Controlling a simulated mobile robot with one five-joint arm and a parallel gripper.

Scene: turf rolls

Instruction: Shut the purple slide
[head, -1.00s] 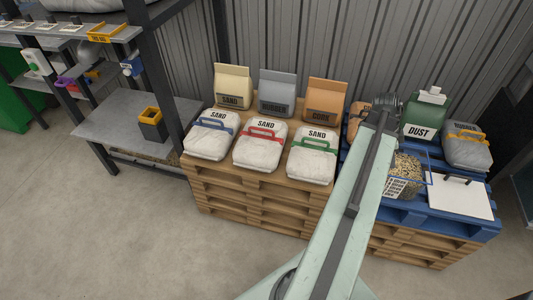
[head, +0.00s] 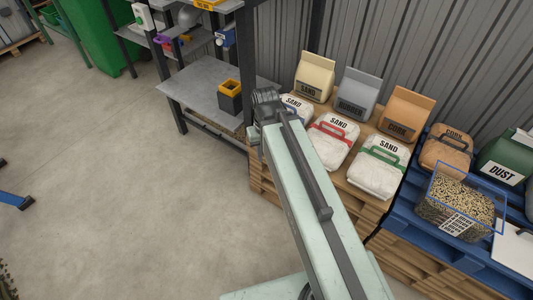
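The purple slide (head: 163,42) shows as a small purple part on the shelf rack at the upper left of the head view. It sits below the upper shelf, left of a grey spout-like shape. It is too small and too far to tell whether it is open or shut. My gripper (head: 268,104) is at the far end of my pale green arm, in front of the rack's low table and beside the sand bags, well apart from the purple slide. Its fingers cannot be made out.
A blue slide-like part (head: 225,37) hangs right of the purple one. A dark bin with a yellow rim (head: 230,99) stands on the grey low table (head: 198,78). Wooden and blue pallets with bags fill the right. The concrete floor (head: 110,170) at the left is open.

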